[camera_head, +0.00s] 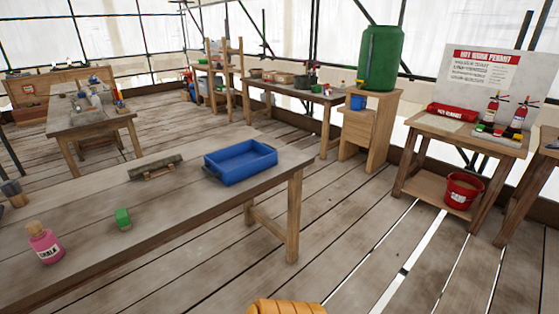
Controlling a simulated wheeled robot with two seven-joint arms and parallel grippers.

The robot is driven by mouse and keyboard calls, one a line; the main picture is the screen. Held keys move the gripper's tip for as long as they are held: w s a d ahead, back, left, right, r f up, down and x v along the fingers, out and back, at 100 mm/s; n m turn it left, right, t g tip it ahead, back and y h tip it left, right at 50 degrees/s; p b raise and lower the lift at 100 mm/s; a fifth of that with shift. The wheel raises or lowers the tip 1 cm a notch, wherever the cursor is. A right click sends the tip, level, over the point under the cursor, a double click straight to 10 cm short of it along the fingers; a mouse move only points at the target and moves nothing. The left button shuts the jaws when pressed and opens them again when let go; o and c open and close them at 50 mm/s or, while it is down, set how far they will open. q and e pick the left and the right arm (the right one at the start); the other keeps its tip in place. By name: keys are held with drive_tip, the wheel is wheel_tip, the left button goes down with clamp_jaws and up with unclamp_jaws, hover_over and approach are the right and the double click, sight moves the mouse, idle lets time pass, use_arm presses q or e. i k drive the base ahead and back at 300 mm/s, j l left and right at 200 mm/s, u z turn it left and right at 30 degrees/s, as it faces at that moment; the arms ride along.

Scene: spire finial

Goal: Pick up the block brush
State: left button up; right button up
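A long, low block (155,167) with a grey-green upper part and a brown wooden piece along its near side lies on the near wooden table (200,205), left of a blue tray. It may be the block brush, but it is too small to tell bristles for sure. A dark block-like item with a lighter part (13,192) sits at the table's left edge, partly cut off by the frame. Neither of my grippers shows in the head view.
The plank floor (350,240) is clear. An unclear orange ribbed shape (287,306) shows at the bottom.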

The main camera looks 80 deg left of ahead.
sight(123, 220)
drive_tip(key=u, duration=4.05)
drive_tip(key=i+j, duration=0.1)
drive_tip(key=i, duration=0.4)
drive_tip(key=i+j+u, duration=0.15)
drive_tip(key=i, duration=0.4)
